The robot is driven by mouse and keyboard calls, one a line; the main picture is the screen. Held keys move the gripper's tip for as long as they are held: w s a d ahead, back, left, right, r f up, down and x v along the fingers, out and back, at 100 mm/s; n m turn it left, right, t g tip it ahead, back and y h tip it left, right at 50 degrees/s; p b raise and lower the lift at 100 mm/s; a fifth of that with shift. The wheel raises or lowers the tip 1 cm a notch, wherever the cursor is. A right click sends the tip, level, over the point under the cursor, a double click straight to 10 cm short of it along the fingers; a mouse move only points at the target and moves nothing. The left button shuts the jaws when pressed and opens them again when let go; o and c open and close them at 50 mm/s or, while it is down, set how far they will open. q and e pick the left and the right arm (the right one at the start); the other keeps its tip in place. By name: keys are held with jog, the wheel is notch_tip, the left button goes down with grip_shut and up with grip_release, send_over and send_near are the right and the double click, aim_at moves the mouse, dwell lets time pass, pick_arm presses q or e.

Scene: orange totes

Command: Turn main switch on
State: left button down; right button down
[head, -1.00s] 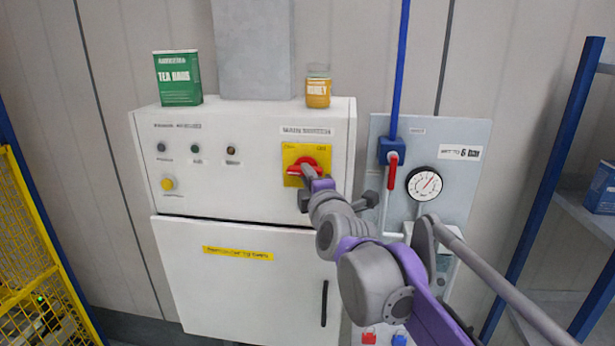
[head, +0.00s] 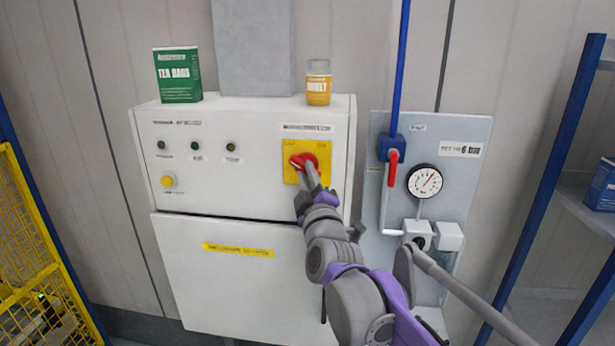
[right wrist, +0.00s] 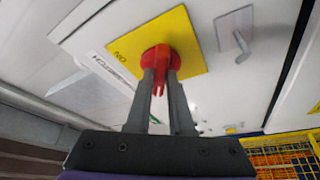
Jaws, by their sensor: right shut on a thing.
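The main switch is a red rotary knob (head: 304,161) on a yellow square plate (head: 289,173), on the upper right of the white cabinet front (head: 240,150). My right gripper (head: 307,168) reaches up to it from below. In the right wrist view the two dark fingers of my right gripper (right wrist: 162,85) stand on either side of the red handle (right wrist: 158,62), shut on it. The plate (right wrist: 183,42) is also there, with a word near its edge. Part of the knob is hidden behind the fingers in the head view. My left gripper is not in view.
A green tea box (head: 178,76) and a honey jar (head: 318,84) stand on the cabinet top. To the right is a grey panel (head: 465,180) with a red-handled valve (head: 392,165) and a gauge (head: 425,181). A yellow mesh fence (head: 30,250) is at the left.

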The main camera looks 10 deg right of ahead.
jog(key=m+t+h, duration=0.1)
jog(key=m, duration=0.2)
jog(key=m+h, duration=0.2)
jog(key=m, duration=0.2)
jog(key=shift+a+f+t+b, duration=0.2)
jog(key=shift+t+b, duration=0.2)
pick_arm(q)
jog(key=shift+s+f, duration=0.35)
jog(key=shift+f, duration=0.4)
pick_arm(e)
jog(key=m+h, duration=0.2)
jog(key=m, duration=0.2)
jog(key=m+h, duration=0.2)
jog(key=m, duration=0.2)
jog(key=shift+w+a, duration=0.1)
jog(key=shift+a, duration=0.05)
jog(key=shift+m+h, duration=0.3)
jog(key=shift+m, duration=0.1)
jog(key=c, duration=0.8)
grip_release()
jog(key=shift+s+a+f, duration=0.15)
jog(key=shift+s+f, duration=0.1)
jog(key=shift+s, duration=0.15)
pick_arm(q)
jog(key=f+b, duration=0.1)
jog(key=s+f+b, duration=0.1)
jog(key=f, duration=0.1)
pick_arm(e)
jog(key=v, duration=0.9)
jog(key=shift+s, duration=0.45)
